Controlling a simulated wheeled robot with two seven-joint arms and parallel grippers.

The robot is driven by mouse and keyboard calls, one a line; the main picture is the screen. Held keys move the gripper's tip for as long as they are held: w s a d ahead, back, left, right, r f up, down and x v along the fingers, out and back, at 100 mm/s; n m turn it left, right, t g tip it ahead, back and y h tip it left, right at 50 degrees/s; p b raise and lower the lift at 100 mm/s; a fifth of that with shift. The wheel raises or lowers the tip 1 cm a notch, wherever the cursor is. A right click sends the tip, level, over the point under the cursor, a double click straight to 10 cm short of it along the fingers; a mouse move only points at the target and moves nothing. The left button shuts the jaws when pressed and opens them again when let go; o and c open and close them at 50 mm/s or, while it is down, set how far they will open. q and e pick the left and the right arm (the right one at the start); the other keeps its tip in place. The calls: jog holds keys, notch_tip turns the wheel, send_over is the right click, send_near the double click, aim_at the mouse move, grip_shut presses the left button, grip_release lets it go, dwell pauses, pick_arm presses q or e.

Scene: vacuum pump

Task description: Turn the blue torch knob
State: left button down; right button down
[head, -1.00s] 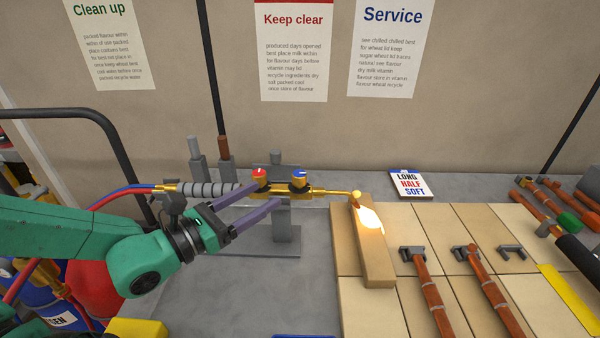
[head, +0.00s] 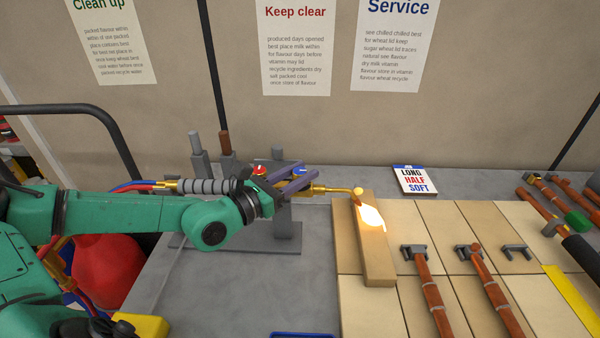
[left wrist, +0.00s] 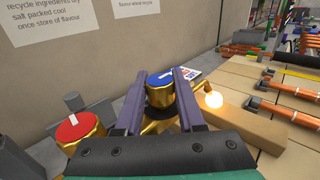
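The brass torch (head: 330,188) lies level on a grey stand, with its grey ribbed handle to the left. Its blue knob (head: 299,171) is on top near the nozzle; the left wrist view shows its round blue face with a pale mark (left wrist: 162,77). The red knob (head: 259,170) is left of it and also shows in the left wrist view (left wrist: 80,127). My left gripper (head: 300,178) is open, with its two purple fingers on either side of the blue knob. I cannot tell whether they touch it. My right gripper is not in view.
A bright flame glows at the torch tip over a tan block (head: 375,262). Copper pipes (head: 428,285) lie in clips on tiles to the right. Grey bench (head: 240,290) is clear in front of the stand.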

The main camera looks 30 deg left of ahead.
pick_arm(q)
jog(key=shift+n+y, duration=0.4)
jog(key=shift+y, duration=0.2)
jog(key=shift+n+t+y+b, duration=0.4)
jog(key=shift+n+y, duration=0.3)
jog(key=shift+y, duration=0.2)
jog(key=n+y, duration=0.2)
jog(key=y, duration=0.1)
jog(key=shift+y+p, duration=0.35)
jog(key=shift+y, duration=0.05)
jog(key=n+y+p, duration=0.1)
jog(key=y, duration=0.1)
jog(key=n+y+p, duration=0.1)
jog(key=n+y, duration=0.1)
jog(key=shift+r+g+y, duration=0.2)
jog(key=shift+g+y, duration=0.1)
jog(key=shift+f+n+g+y+p, duration=0.1)
jog(key=shift+n+g+y+p, duration=0.4)
jog(key=shift+n+y, duration=0.4)
jog(key=shift+a, duration=0.1)
jog(key=c, duration=0.5)
grip_release()
